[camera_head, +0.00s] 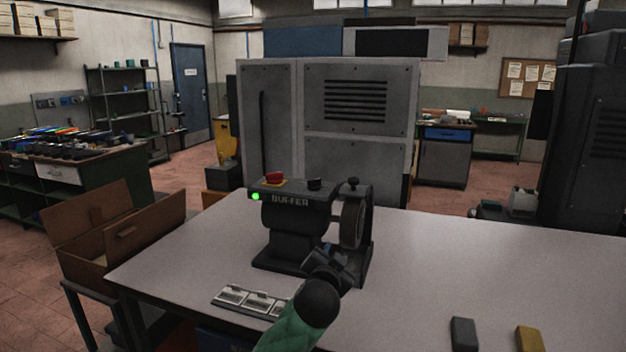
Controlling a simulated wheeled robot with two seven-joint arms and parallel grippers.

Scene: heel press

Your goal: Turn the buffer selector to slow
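The dark buffer (290,220) stands on the table, with "BUFFER" lettered on its front and a wheel (352,222) at its right side. On its top are a red button (273,178) on a yellow plate and a small black knob (314,184), which looks like the selector. Its setting is too small to read. A green light (255,196) glows at the front left corner. My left gripper (333,260) is low in front of the buffer's right side, below the wheel and apart from the knob. My wrist hides part of it, so its fingers are unclear. My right gripper is not in view.
The pale table (470,260) is clear to the right. A plate with several switches (250,301) lies in front of the buffer. A grey block (464,333) and a yellow block (529,339) lie at the near right. A large grey cabinet (330,130) stands behind.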

